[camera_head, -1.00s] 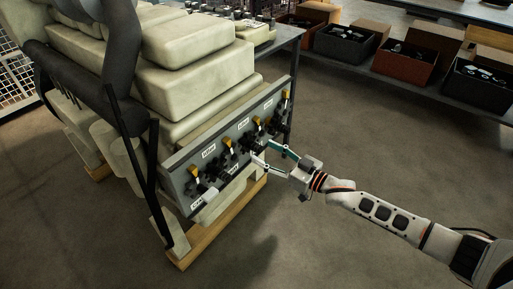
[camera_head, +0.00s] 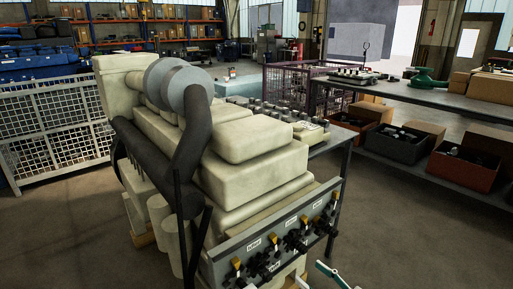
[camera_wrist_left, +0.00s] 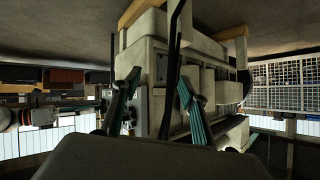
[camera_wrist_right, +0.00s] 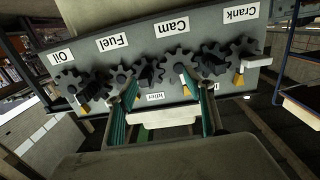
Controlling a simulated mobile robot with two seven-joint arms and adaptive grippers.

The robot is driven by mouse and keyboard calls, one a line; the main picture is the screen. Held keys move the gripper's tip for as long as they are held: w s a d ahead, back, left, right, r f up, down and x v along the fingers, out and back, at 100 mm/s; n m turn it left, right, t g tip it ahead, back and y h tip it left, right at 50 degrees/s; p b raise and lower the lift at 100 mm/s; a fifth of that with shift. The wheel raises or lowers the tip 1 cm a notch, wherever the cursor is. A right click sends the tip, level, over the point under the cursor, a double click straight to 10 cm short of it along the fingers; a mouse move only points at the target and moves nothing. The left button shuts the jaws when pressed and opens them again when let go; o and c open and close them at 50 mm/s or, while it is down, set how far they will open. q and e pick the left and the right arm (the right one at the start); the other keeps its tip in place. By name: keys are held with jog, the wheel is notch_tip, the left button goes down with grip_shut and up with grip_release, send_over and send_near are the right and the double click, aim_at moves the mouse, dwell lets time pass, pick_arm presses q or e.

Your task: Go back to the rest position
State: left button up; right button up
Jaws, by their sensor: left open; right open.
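My right gripper (camera_head: 314,274) shows at the bottom edge of the head view, its arm mostly out of frame. In the right wrist view its two green-sided fingers (camera_wrist_right: 168,82) are apart, with nothing seen held between them. They point at the grey panel (camera_wrist_right: 100,58) with its dark gears (camera_wrist_right: 178,62) and labels Oil, Fuel, Cam and Crank. I cannot tell how close they are to it. My left gripper (camera_wrist_left: 158,78) shows only in its wrist view, open and empty, facing the pale engine block (camera_wrist_left: 150,30).
The engine (camera_head: 250,170) with its thick dark pipe (camera_head: 192,140) fills the centre. A workbench (camera_head: 430,95) with bins (camera_head: 395,145) beneath stands right. A white mesh cage (camera_head: 55,135) stands left. Bare floor (camera_head: 420,235) lies at the lower right.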

pick_arm(q)
jog(key=s+p, duration=0.1)
jog(key=p, duration=0.1)
jog(key=s+p, duration=0.1)
jog(key=p, duration=0.1)
jog(key=s+g+p, duration=0.1)
jog(key=p, duration=0.1)
jog(key=shift+s+d+n, duration=0.3)
jog(key=shift+d+n, duration=0.1)
pick_arm(e)
jog(key=s+f+m+g+h, duration=0.1)
jog(key=s+f+h, duration=0.1)
jog(key=s, duration=0.7)
jog(key=s+d+f+m+g+h, duration=0.1)
jog(key=s+f+h, duration=0.2)
jog(key=s, duration=0.7)
jog(key=s+d+f+g+h, duration=0.1)
jog(key=s+f+h, duration=0.1)
jog(key=s, duration=0.7)
jog(key=shift+s+f+m+g+h, duration=0.3)
jog(key=shift+f+m+h, duration=0.1)
jog(key=shift+f, duration=0.1)
pick_arm(q)
jog(key=shift+w+r, duration=0.2)
jog(key=shift+r, duration=0.1)
